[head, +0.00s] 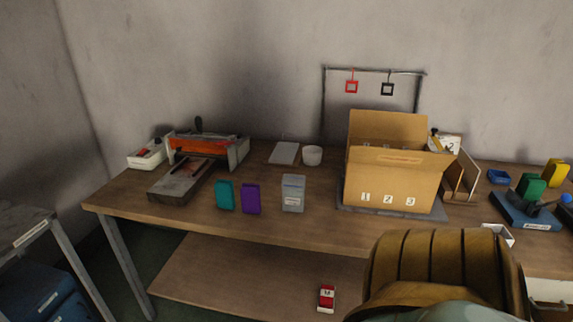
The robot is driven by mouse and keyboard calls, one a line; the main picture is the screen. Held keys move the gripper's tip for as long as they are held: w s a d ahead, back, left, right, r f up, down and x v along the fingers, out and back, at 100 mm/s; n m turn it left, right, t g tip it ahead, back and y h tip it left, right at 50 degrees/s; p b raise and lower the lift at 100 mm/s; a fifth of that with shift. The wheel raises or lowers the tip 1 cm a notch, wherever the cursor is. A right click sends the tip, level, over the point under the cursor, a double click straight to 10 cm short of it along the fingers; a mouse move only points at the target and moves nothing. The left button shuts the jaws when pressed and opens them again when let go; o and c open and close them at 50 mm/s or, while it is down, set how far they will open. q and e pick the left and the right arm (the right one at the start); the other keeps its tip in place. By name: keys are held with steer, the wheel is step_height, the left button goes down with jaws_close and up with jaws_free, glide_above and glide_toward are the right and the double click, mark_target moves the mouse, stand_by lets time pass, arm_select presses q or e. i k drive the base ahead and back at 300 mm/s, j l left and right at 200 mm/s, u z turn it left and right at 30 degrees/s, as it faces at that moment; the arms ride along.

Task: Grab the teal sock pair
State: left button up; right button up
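The teal sock pair (224,194) stands upright as a small flat block near the front of the wooden table, left of centre. A purple block of like shape (251,198) stands just to its right, close beside it. Neither of my grippers shows in the head view, so their distance from the teal sock pair cannot be seen.
A grey container (293,194) stands right of the purple block. Behind are a white cup (312,155) and a white pad (284,153). A cardboard box (393,182) stands centre right. A tool with an orange part (203,148) is at left. Table front (180,217) is clear.

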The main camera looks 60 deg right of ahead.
mark_target(224, 189)
steer(key=z, duration=1.55)
